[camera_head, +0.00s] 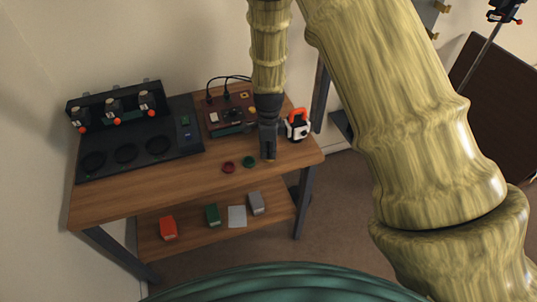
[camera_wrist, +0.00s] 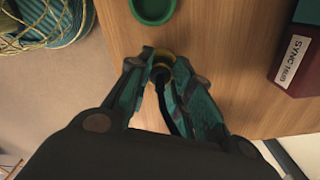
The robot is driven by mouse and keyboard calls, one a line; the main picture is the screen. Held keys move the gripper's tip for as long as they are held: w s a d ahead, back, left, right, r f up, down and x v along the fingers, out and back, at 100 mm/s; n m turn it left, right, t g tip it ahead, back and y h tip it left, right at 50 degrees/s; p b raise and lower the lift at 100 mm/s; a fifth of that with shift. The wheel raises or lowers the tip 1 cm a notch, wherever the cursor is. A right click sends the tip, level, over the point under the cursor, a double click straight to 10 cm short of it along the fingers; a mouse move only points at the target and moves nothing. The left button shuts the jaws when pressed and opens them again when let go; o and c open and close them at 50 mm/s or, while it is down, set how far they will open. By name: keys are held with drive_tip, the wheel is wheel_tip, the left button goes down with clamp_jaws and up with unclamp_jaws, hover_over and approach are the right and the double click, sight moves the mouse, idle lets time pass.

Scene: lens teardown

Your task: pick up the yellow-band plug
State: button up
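The yellow-band plug (camera_wrist: 164,58) shows in the wrist view as a small dark round piece with a yellow ring, upright over the wooden table. My gripper (camera_wrist: 161,66) has its two teal fingers drawn close together, one on each side of the plug, and looks shut on it. A dark cable-like strip runs back between the fingers. In the head view my gripper (camera_head: 268,155) points down at the table's front right part, and the plug is hidden there. I cannot tell whether the plug touches the table.
A green dish (camera_head: 249,161) and a red dish (camera_head: 228,167) lie left of my gripper. A dark red box (camera_head: 232,115) stands behind, its "SYNC HUB" label showing in the wrist view (camera_wrist: 293,62). A white-and-black block with an orange handle (camera_head: 297,126) stands close on the right.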

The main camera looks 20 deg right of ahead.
drive_tip(key=shift+r, duration=0.15)
drive_tip(key=shift+r+b, duration=0.3)
drive_tip(key=shift+r, duration=0.25)
drive_tip(key=shift+r+b, duration=0.3)
drive_tip(key=shift+r, duration=0.65)
drive_tip(key=s+a+r+b, duration=0.1)
drive_tip(key=s+a, duration=0.2)
drive_tip(key=s, duration=0.4)
drive_tip(key=s+a+b, duration=0.2)
drive_tip(key=s, duration=0.6)
drive_tip(key=shift+a+r, duration=0.4)
drive_tip(key=w+d+r+n+p, duration=0.1)
drive_tip(key=w+n+p, duration=0.3)
drive_tip(key=n, duration=0.7)
drive_tip(key=w+d+r+n+p, duration=0.1)
drive_tip(key=w+d+n+p, duration=0.2)
drive_tip(key=n+p, duration=0.6)
drive_tip(key=shift+w+d+r+n+p, duration=0.15)
drive_tip(key=shift+w+n+p, duration=0.3)
drive_tip(key=shift+n, duration=0.65)
